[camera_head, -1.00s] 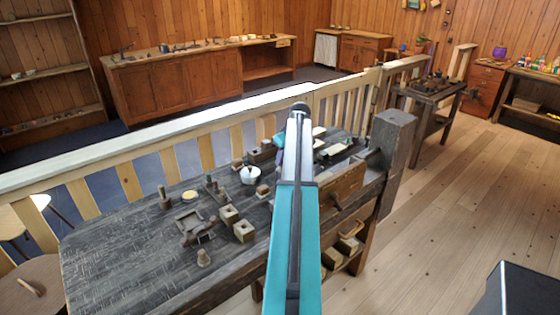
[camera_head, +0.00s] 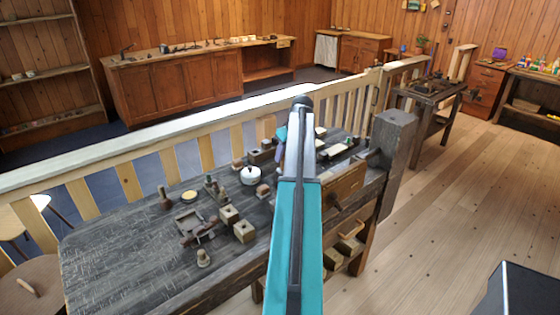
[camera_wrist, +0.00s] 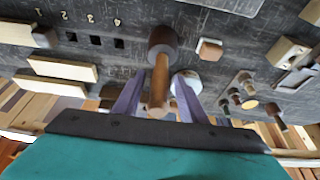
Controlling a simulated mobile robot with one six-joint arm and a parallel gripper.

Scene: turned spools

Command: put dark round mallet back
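A mallet with a dark round head (camera_wrist: 164,40) and a lighter brown handle (camera_wrist: 159,84) shows in the wrist view. Its handle points toward the camera and lies between the two fingers of my gripper (camera_wrist: 158,88). Gaps show on both sides of the handle, so the gripper looks open around it, not closed on it. In the head view my arm hides the mallet and most of the gripper; a bluish part of the gripper (camera_head: 281,134) shows beside the arm over the bench.
The dark workbench (camera_head: 125,235) carries a white lidded pot (camera_head: 250,176), wooden blocks (camera_head: 244,231) and several small turned pieces. The wrist view shows square holes (camera_wrist: 96,40) beside painted numbers and pale wooden bars (camera_wrist: 62,69). A railing (camera_head: 150,140) runs behind the bench.

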